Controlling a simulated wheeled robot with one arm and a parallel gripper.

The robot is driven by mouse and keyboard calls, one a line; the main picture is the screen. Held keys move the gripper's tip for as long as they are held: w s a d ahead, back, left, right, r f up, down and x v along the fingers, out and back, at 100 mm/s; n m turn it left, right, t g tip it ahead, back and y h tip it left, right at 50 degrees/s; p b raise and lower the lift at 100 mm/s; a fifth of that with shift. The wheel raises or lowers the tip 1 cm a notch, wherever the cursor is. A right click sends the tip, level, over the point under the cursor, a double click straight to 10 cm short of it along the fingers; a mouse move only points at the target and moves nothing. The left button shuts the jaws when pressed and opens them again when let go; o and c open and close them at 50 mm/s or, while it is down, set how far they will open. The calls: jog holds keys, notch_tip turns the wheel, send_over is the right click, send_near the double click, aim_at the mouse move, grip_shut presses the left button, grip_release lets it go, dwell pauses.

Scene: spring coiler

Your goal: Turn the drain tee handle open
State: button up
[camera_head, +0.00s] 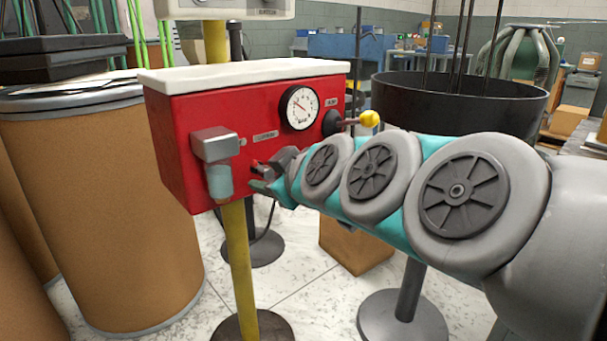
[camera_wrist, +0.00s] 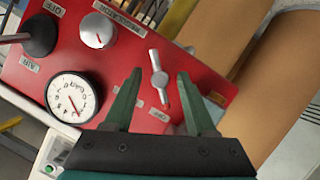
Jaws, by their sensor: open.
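The tee handle (camera_wrist: 158,76) is a small silver bar with a round hub on the red panel in the wrist view. It stands nearly along the picture's vertical, its top leaning slightly left. My gripper (camera_wrist: 158,88) is open, with one green finger on each side of the handle's lower half. A gap shows on both sides; I cannot tell how far the fingertips are from the panel. In the head view my gripper (camera_head: 263,178) is at the lower front of the red box, and I cannot clearly make out the handle there.
The red box (camera_head: 240,100) carries a gauge (camera_head: 299,108), a yellow-ball lever (camera_head: 369,119) and a grey filter with a clear bowl (camera_head: 218,182), left of my gripper. In the wrist view a silver regulator knob (camera_wrist: 97,31) is nearby. A brown drum (camera_head: 105,210) stands left.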

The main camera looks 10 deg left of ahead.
jog(key=shift+w+a+f, duration=0.15)
jog(key=shift+w+a, duration=0.2)
jog(key=shift+w, duration=0.05)
jog(key=shift+c, duration=0.3)
grip_shut()
